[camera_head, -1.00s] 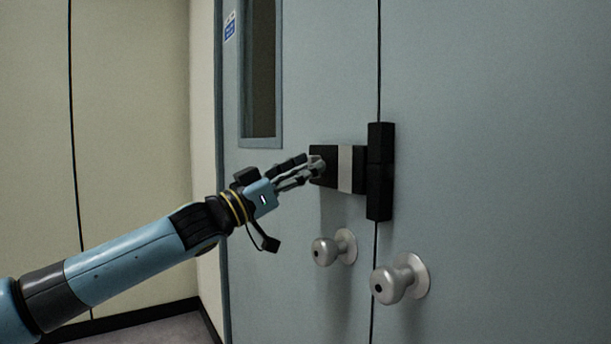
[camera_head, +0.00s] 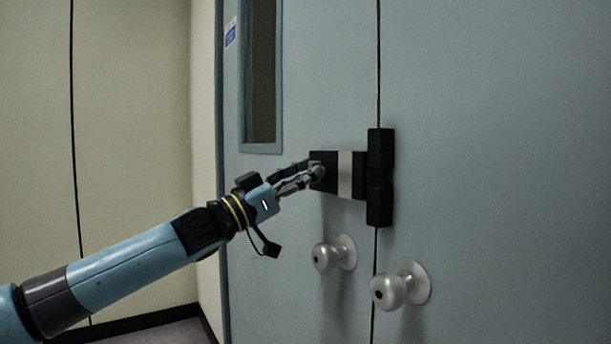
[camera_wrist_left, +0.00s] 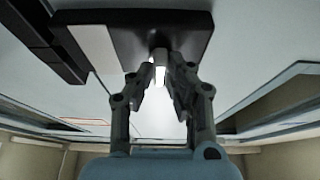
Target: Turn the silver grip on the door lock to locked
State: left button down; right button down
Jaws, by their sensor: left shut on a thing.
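The door lock (camera_head: 358,176) is a black box with a pale grey band, mounted on the left door leaf beside the seam. Its silver grip (camera_head: 317,171) is at the left end of the box, partly hidden by my fingers. My left gripper (camera_head: 312,171) reaches it from the left and is shut on the grip. In the left wrist view the lock box (camera_wrist_left: 135,33) is at the top, and the grip (camera_wrist_left: 159,55) sits between the two fingertips (camera_wrist_left: 160,78). The grip's exact turn angle is hard to tell. My right gripper is not in view.
A black upright strike piece (camera_head: 380,178) spans the seam right of the lock. Two round silver knobs (camera_head: 334,253) (camera_head: 400,286) stick out below it. A narrow window (camera_head: 262,75) is up left. A cream wall (camera_head: 130,130) stands left of the doors.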

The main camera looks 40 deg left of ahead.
pick_arm(q)
jog(key=m+g+h+p, duration=0.1)
jog(key=m+g, duration=0.1)
jog(key=m, duration=0.4)
jog(key=m+g+h+p, duration=0.1)
jog(key=m+g+h, duration=0.1)
jog(key=m, duration=0.5)
jog(key=m+g+h+p, duration=0.1)
jog(key=m+g, duration=0.2)
jog(key=m, duration=0.4)
jog(key=shift+a+g, duration=0.15)
jog(key=shift+g, duration=0.15)
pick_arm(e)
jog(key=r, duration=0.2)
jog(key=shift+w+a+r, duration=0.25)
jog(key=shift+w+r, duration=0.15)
pick_arm(q)
jog(key=shift+m, duration=0.4)
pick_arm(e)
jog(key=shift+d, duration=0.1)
